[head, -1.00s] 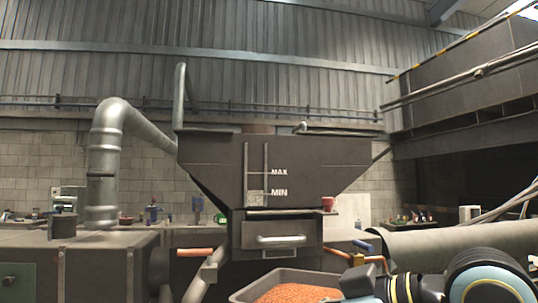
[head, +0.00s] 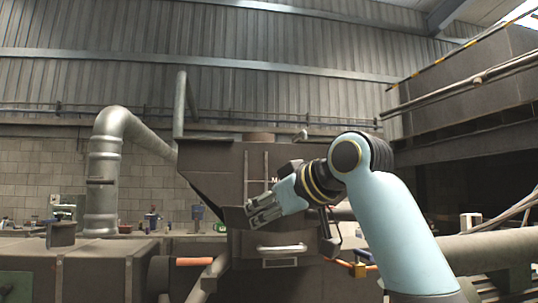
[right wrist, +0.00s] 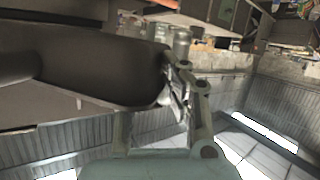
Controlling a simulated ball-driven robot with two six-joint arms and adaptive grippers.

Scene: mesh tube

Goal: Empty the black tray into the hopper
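The hopper (head: 215,165) stands in the centre of the head view, wide at the top and sloping in. My right gripper (head: 256,208) is in front of its face, pointing left, and hides part of the level scale. The black tray (right wrist: 110,75) appears as a dark, round-cornered body filling the left of the right wrist view, against the fingers of my right gripper (right wrist: 180,90), which look shut on its edge. In the head view its dark edge (head: 234,218) barely stands out from the hopper. Its contents are hidden. My left gripper is not in view.
A grey duct (head: 103,175) stands left of the hopper. A drawer handle (head: 280,249) sits under the hopper, and an orange bar (head: 194,261) is to its left. A large horizontal pipe (head: 490,245) lies at the right.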

